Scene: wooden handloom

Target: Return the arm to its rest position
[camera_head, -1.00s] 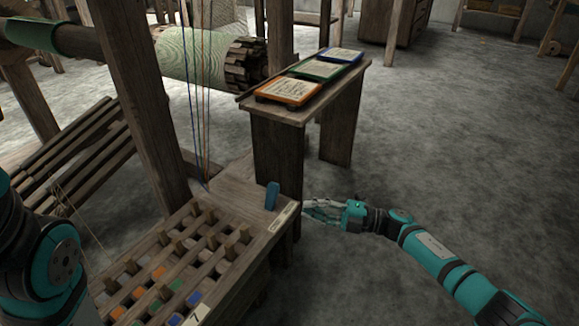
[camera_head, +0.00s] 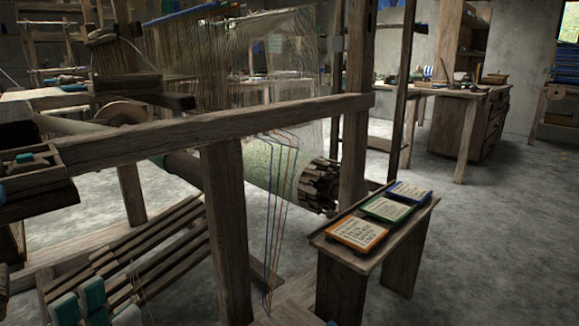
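My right arm and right gripper are out of view. At the bottom left, teal and pale pieces (camera_head: 93,296) stand in front of the loom's slatted treadles (camera_head: 150,250). They may be part of my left gripper, but I cannot make out two fingers or anything held. The wooden handloom (camera_head: 250,120) fills the left and middle, with its front beam, upright posts and warp threads.
A small wooden bench (camera_head: 342,285) right of the loom carries an orange card (camera_head: 357,233), a green card (camera_head: 388,209) and a blue card (camera_head: 408,192). A workbench (camera_head: 465,105) stands behind. The grey floor (camera_head: 500,240) at right is clear.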

